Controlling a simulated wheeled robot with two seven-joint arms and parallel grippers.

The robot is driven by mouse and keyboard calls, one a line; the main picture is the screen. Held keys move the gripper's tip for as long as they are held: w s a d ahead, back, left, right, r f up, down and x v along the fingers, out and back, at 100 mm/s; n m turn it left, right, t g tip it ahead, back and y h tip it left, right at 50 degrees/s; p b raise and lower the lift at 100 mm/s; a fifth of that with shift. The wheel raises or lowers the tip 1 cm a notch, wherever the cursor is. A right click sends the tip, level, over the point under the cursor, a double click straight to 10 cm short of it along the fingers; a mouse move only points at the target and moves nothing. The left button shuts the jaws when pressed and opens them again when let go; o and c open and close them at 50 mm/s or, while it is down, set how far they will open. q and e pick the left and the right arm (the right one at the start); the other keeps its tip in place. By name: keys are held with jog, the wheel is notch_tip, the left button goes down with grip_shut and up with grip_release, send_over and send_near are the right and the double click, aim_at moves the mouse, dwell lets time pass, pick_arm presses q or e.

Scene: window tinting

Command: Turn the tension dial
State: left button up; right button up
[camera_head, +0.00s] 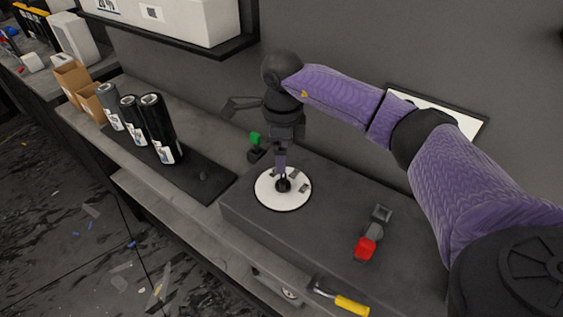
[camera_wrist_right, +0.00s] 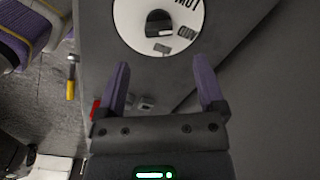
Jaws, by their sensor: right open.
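The tension dial is a white round plate (camera_head: 268,198) with a black knob (camera_head: 284,186) at its centre, set on top of a dark grey box. In the right wrist view the plate (camera_wrist_right: 129,26) and knob (camera_wrist_right: 160,23) show beyond the fingertips, with black lettering partly cut off by the top edge. My right gripper (camera_head: 281,166) points down above the dial. In the right wrist view its two purple fingers (camera_wrist_right: 160,66) are spread apart with nothing between them. Whether a finger touches the knob cannot be told. My left gripper is out of view.
A red-and-grey part (camera_head: 366,247) sits on the box (camera_head: 330,215), right of the dial. A green part (camera_head: 255,138) is behind it. A yellow-handled tool (camera_head: 345,302) lies in front. Several black rolls (camera_head: 160,128) stand left on a dark mat. A wall is behind.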

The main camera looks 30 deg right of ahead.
aim_at(282, 178)
notch_tip(282, 178, down, 7)
jog(key=shift+s+f+b, duration=0.1)
jog(key=shift+f+b, duration=0.1)
jog(key=shift+b, duration=0.35)
grip_shut()
